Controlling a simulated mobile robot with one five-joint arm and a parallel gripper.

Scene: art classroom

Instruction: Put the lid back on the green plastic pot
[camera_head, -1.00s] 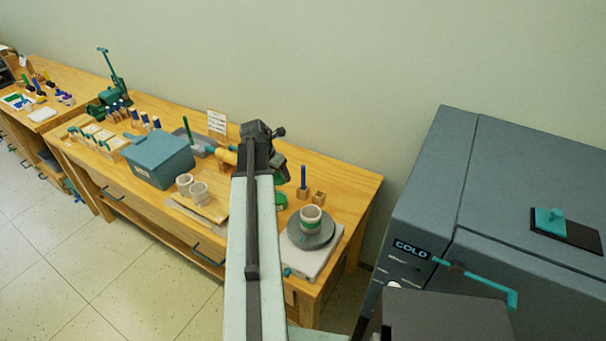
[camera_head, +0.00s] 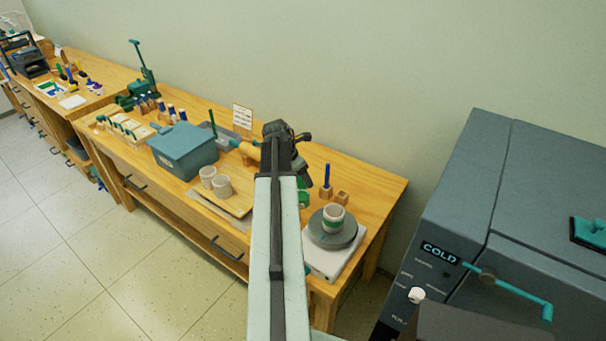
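My gripper (camera_head: 298,160) is over the back part of the wooden workbench, seen from behind along my arm. Its fingers are mostly hidden, so I cannot tell whether they are open or shut or hold anything. A small bright green thing (camera_head: 304,198) shows on the bench just below the gripper, partly hidden by my arm. It may be the green plastic pot or its lid; I cannot tell which. No separate lid can be made out clearly.
Two pale cups stand on a board left of my arm, near a blue-grey box (camera_head: 183,152). A large grey kiln-like unit (camera_head: 455,215) is at right.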

